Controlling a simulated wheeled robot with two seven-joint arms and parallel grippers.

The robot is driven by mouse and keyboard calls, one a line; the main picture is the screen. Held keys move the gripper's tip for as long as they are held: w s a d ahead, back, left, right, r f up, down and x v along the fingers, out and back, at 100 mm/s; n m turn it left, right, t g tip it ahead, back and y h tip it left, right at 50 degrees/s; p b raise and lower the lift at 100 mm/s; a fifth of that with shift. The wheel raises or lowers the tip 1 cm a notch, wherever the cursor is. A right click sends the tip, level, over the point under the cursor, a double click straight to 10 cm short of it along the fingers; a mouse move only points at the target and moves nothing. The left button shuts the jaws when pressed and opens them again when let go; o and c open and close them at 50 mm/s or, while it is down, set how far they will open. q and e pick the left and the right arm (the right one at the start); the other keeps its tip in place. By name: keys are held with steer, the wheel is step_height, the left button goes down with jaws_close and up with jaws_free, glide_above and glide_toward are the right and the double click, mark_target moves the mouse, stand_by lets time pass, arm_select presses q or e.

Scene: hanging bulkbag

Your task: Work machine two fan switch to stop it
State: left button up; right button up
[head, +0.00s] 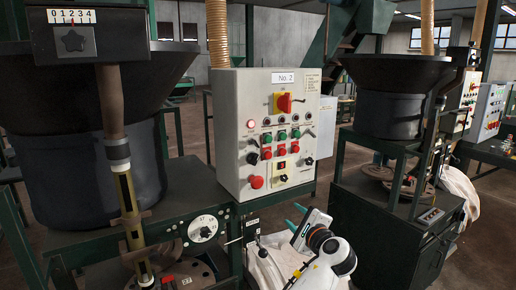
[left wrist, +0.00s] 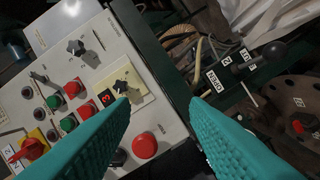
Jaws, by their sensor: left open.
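The machine two control panel (head: 230,110) is a pale box marked "No. 2". It carries a black knob on a pale yellow plate (head: 283,178), a black knob at its right (head: 309,161) and a black knob at its left (head: 253,158). I cannot read which one is the fan switch. In the left wrist view the plate knob (left wrist: 121,86) and the right-hand knob (left wrist: 75,46) show clearly; the left-hand knob (left wrist: 117,157) is partly behind a finger. My left gripper (head: 294,216) is open and empty, below and in front of the panel, apart from it. My right gripper is not in view.
The panel also has a red mushroom button (head: 256,182), a red-and-yellow main switch (head: 284,103) and several red and green buttons. A dark hopper (head: 90,90) stands left, another (head: 390,90) right. A round white dial (head: 203,229) sits on the green frame below.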

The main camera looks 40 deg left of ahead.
mark_target(256, 161)
arm_select(q)
steer(key=s+a+r+n+g+y+p, duration=0.1)
steer(key=s+r, duration=0.1)
steer(key=r, duration=0.5)
steer(key=s+a+r+n+g+y+p, duration=0.1)
steer(key=s+r+n+g+y, duration=0.15)
steer(key=r, duration=0.45)
steer(key=shift+m+t+h, duration=0.35)
steer(key=shift+h, duration=0.1)
steer(key=p+x, duration=0.4)
steer(key=x, duration=0.6)
steer(key=shift+a+f, duration=0.2)
steer(key=shift+a, duration=0.1)
steer(key=shift+w+a+f, duration=0.1)
steer(key=shift+a, duration=0.25)
